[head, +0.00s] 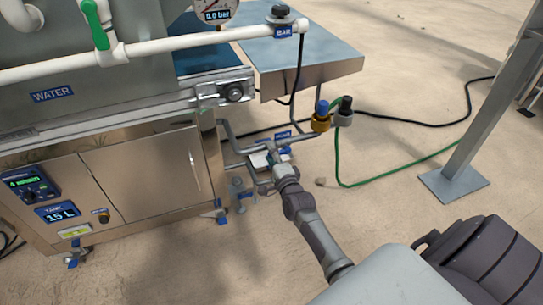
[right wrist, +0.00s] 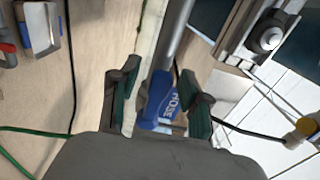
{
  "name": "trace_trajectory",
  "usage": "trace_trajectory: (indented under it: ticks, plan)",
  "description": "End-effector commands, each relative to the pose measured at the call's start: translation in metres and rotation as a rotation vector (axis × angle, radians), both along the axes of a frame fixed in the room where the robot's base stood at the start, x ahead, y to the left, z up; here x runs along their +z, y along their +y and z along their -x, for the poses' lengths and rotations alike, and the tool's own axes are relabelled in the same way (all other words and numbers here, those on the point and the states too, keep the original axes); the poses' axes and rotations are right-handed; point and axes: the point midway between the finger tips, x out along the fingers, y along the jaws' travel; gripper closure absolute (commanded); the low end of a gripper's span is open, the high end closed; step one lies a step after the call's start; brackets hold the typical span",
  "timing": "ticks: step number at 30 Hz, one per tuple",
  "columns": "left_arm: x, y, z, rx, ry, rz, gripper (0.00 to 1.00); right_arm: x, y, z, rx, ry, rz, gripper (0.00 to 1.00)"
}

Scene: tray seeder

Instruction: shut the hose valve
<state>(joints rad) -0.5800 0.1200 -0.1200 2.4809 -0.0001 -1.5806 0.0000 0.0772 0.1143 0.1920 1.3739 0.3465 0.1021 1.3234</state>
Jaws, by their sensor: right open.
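A blue piece lettered HOSE (right wrist: 160,98) lies between the two fingers of my right gripper (right wrist: 161,85) in the right wrist view, beside a grey metal pipe (right wrist: 178,35). The fingers are apart, with green pads, and I see no clear contact with the blue piece. In the head view my right gripper (head: 268,165) is at the low pipework right of the steel cabinet and hides much of the valve. Whether the valve's lever is along or across its pipe cannot be told. My left gripper is not in view.
The steel cabinet (head: 150,172) stands at left, with a grey side table (head: 310,60) above the pipework. A white pipe with a green-handled valve (head: 96,22) is higher up.

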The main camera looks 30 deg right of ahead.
Motion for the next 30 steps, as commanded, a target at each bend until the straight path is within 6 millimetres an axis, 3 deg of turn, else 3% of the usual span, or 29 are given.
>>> trace_trajectory:
  ticks: [6, 14, 15, 30]
  plan:
    - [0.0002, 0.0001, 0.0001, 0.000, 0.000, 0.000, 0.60, 0.0000, 0.0000, 0.0000, 0.000, 0.001, 0.000, 0.55]
    - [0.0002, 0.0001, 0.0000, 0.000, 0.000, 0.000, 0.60, -0.0001, 0.0001, 0.0002, 0.000, 0.001, 0.000, 0.98]
    - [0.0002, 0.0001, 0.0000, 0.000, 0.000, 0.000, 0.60, -0.0001, 0.0001, 0.0002, 0.000, 0.001, 0.000, 1.00]
    - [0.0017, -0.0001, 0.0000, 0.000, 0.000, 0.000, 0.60, -0.0065, -0.0005, 0.0004, 0.000, 0.028, 0.103, 1.00]
